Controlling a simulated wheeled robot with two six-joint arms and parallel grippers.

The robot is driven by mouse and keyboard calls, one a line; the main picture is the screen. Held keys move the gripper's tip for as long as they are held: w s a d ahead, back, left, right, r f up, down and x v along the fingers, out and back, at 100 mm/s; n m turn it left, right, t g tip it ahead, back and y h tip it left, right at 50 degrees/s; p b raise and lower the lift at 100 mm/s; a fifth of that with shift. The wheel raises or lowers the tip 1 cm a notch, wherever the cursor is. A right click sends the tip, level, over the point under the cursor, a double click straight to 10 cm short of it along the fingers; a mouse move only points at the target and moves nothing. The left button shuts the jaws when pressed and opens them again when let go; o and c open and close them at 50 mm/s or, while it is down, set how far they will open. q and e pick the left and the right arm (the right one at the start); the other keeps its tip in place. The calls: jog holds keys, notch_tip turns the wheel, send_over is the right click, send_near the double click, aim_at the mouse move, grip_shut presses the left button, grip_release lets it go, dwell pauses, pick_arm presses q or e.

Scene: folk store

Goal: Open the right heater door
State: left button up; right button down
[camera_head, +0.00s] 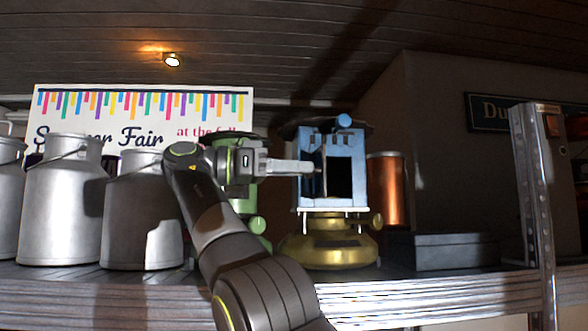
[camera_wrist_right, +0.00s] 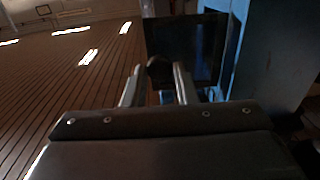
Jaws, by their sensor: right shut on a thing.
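The right heater (camera_head: 345,150) is blue with a brass base (camera_head: 330,245) and stands on the shelf in the head view. Its front has a dark opening (camera_head: 341,178). Its door (camera_head: 319,160) stands out from the left side of this opening, swung partly open. My right gripper (camera_head: 313,168) reaches in from the left and is shut at the door. In the right wrist view, my right gripper (camera_wrist_right: 158,72) is shut on a small dark knob (camera_wrist_right: 158,68) in front of the dark door panel (camera_wrist_right: 188,48). My left gripper is out of view.
A green heater (camera_head: 247,205) stands left of the blue one, partly hidden by my right arm. Several metal milk cans (camera_head: 62,205) fill the left. A copper cylinder (camera_head: 386,190) and a dark flat box (camera_head: 445,251) are on the right. A metal post (camera_head: 535,200) rises at the shelf's right.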

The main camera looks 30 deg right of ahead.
jog(key=c, duration=1.2)
grip_release()
jog(key=shift+s+d+n+t, duration=0.15)
jog(key=shift+n+t, duration=0.25)
jog(key=shift+t, duration=0.2)
